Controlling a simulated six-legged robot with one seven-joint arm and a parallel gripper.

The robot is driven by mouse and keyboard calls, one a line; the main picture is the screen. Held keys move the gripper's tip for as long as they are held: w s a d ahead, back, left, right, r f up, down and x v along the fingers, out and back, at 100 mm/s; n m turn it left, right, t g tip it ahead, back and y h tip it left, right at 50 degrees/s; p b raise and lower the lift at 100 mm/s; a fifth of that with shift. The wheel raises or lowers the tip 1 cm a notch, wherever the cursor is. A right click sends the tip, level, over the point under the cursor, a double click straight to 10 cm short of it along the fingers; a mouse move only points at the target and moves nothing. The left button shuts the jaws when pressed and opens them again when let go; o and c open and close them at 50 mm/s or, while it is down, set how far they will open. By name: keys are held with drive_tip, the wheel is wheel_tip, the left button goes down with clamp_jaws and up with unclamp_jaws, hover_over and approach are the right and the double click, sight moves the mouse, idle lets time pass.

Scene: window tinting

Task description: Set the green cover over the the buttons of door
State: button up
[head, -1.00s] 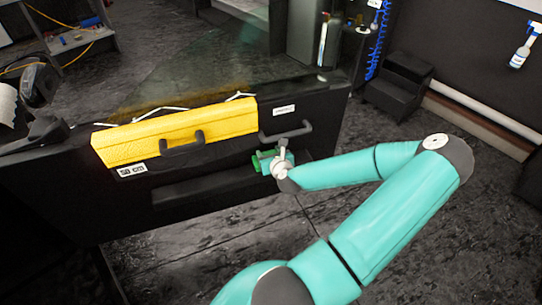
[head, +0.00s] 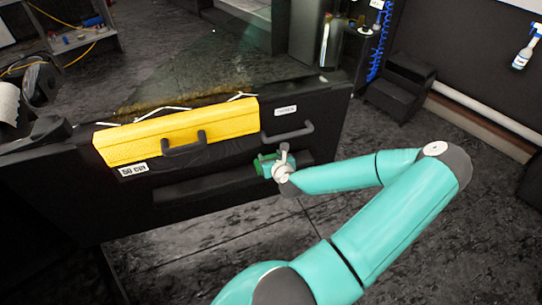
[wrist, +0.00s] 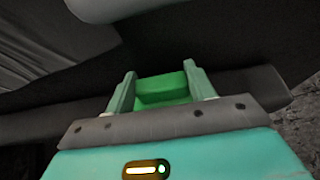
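The black door (head: 110,185) stands in front of me, with its window glass above. My gripper (head: 265,162) is at the right part of the door's inner side, below the right dark handle (head: 287,135). It is shut on the green cover (wrist: 163,88); in the wrist view the cover sits between the two fingers, with dark door surfaces behind it. In the head view only a small green part of the cover shows. I cannot tell whether the cover touches the door. I cannot make out the buttons in either view.
A yellow piece (head: 225,120) with a dark handle (head: 184,147) lies along the door's upper left edge, above a "50 cm" label (head: 133,170). A dark step stool (head: 400,88) stands at the right. The floor at the lower right is open.

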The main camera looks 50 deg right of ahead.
drive_tip(key=o, duration=0.5)
drive_tip(key=v, duration=0.7)
drive_tip(key=shift+s+a, duration=0.1)
drive_tip(key=shift+s, duration=0.1)
